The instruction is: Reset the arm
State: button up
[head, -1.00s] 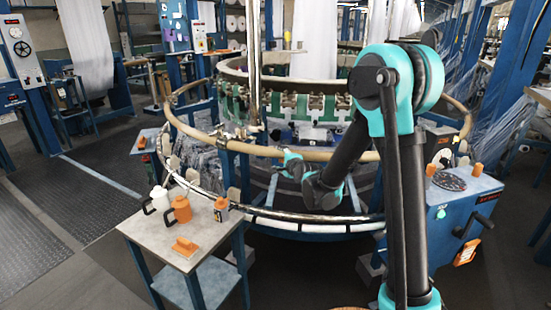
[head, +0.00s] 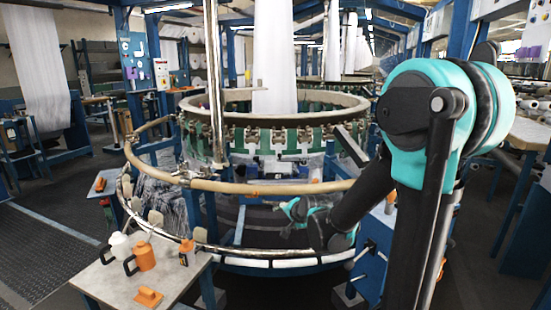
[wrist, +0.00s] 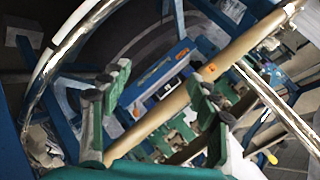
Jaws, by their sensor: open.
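My arm rises at the right of the head view and bends down in front of the circular loom (head: 285,125). My gripper (head: 290,208) hangs over the near side of the loom's ring, small and partly hidden by my wrist. In the wrist view my gripper (wrist: 160,88) is open, its two green-and-grey fingers apart with nothing between them. The loom's tan ring rail (wrist: 235,52) crosses behind the fingers; I cannot tell how far away it is.
A blue cabinet (head: 372,262) stands partly behind my arm. Floor is free at the far left (head: 40,245).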

jog(key=s+d+f+n+g+h, duration=0.2)
jog(key=s+d+f+n, duration=0.2)
jog(key=s+d, duration=0.4)
jog(key=s+d+f+n+g+h, duration=0.2)
jog(key=s+d, duration=0.6)
jog(key=s, duration=0.8)
notch_tip(320, 180, down, 2)
jog(key=shift+s+d+n+g, duration=0.3)
jog(key=shift+s+n+g, duration=0.1)
jog(key=shift+n+g, duration=0.5)
